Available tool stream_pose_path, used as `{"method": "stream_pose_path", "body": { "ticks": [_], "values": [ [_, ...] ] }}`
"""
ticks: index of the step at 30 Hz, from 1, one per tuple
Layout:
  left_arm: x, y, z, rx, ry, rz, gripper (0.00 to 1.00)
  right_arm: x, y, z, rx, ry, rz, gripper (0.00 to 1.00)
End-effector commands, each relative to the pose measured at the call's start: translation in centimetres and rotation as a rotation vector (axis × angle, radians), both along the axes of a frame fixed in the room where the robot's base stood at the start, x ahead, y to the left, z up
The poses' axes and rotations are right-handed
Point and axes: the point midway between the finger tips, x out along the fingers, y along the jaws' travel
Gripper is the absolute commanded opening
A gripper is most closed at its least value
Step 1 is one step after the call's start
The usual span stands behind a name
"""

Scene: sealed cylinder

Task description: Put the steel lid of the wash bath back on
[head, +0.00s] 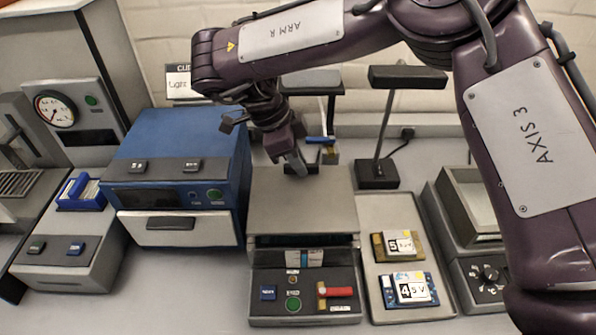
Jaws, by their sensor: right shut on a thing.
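My right gripper (294,158) reaches down from the upper middle over a grey unit and is shut on a small grey part, which looks like the grip of the steel lid. The jaws hide most of that part. A flat, plain grey plate (305,208) lies below the jaws and looks like the lid; I cannot tell whether it rests on the unit or is slightly raised. At the right, a grey unit with a dial has an open, pale recess and looks like the wash bath (447,215), but I cannot be sure. My left gripper is not in view.
A blue machine (180,150) stands left of the grey unit. A tray (384,220) with boards marked 4 and 5 lies to its right. A black lamp (379,172) stands behind. My right arm crosses above and covers part of the right side.

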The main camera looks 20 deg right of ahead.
Motion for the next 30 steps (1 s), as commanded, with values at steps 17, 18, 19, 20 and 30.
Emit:
{"method": "stream_pose_path", "body": {
  "ticks": [17,18,19,20,30],
  "values": [
    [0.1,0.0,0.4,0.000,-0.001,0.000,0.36,0.0,0.0,-3.3,0.000,0.001,0.001,0.17],
    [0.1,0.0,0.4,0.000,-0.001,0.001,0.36,0.0,0.0,-3.3,0.000,0.001,0.001,0.22],
    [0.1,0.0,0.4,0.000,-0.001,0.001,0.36,0.0,0.0,-3.3,0.000,0.001,0.001,0.26],
    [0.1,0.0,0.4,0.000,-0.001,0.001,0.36,0.0,0.0,-3.3,0.000,0.001,0.001,0.30],
    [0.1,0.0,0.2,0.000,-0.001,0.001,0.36,0.0,0.0,-3.2,0.000,0.001,0.001,0.35]
  ]
}}
